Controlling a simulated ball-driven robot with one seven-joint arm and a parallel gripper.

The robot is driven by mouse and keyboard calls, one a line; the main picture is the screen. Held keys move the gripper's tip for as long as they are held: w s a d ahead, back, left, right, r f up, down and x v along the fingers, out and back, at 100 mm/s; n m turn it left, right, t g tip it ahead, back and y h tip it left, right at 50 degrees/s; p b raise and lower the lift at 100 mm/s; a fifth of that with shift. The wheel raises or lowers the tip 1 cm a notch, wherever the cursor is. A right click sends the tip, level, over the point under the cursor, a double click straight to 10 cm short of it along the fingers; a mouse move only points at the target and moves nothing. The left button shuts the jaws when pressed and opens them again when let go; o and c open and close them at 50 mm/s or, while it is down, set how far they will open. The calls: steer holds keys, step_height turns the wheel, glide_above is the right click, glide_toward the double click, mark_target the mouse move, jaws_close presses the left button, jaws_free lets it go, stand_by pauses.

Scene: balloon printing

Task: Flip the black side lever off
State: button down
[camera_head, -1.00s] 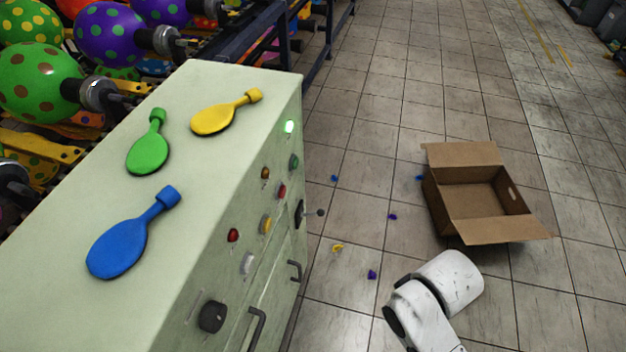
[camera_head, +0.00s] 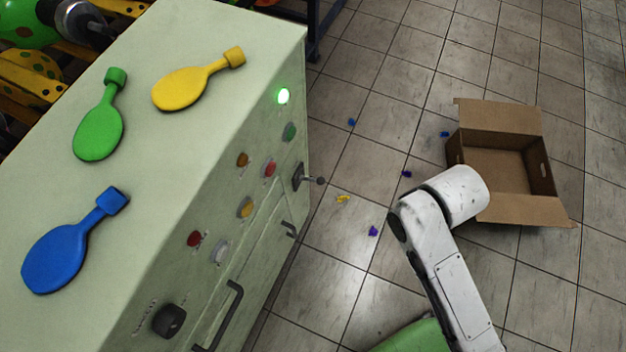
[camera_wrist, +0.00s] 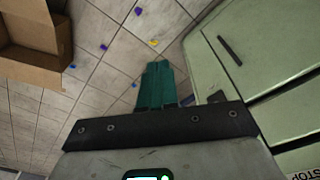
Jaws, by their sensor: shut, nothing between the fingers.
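The black side lever (camera_head: 299,177) is on the side face of the pale green cabinet (camera_head: 215,145), near its far end. Its thin arm with a dark round knob sticks out to the right over the floor. My gripper (camera_wrist: 157,66) shows in the wrist view with its teal fingers shut together and nothing between them. It is beside the cabinet, over the tiled floor, apart from the panel. The lever cannot be made out in the wrist view. The head view shows my white arm right of the cabinet, but not the fingers.
Blue, green and yellow balloons lie on top. An open cardboard box (camera_head: 500,168) stands on the floor at right. Floor between box and cabinet holds small scraps.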

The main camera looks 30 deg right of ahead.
steer(key=w+a+n+t+h+p, duration=0.4)
steer(key=w+a+n+p, duration=0.4)
steer(key=w+a+n, duration=0.7)
steer(key=shift+a+r+n+h, duration=0.15)
steer(key=shift+a+n+h, duration=0.25)
steer(key=shift+a+n, duration=0.3)
glide_toward(311, 180)
step_height(311, 180, down, 4)
steer(key=d, duration=0.3)
steer(key=shift+w+a, duration=0.2)
steer(key=shift+w, duration=0.25)
steer(key=shift+b, duration=0.35)
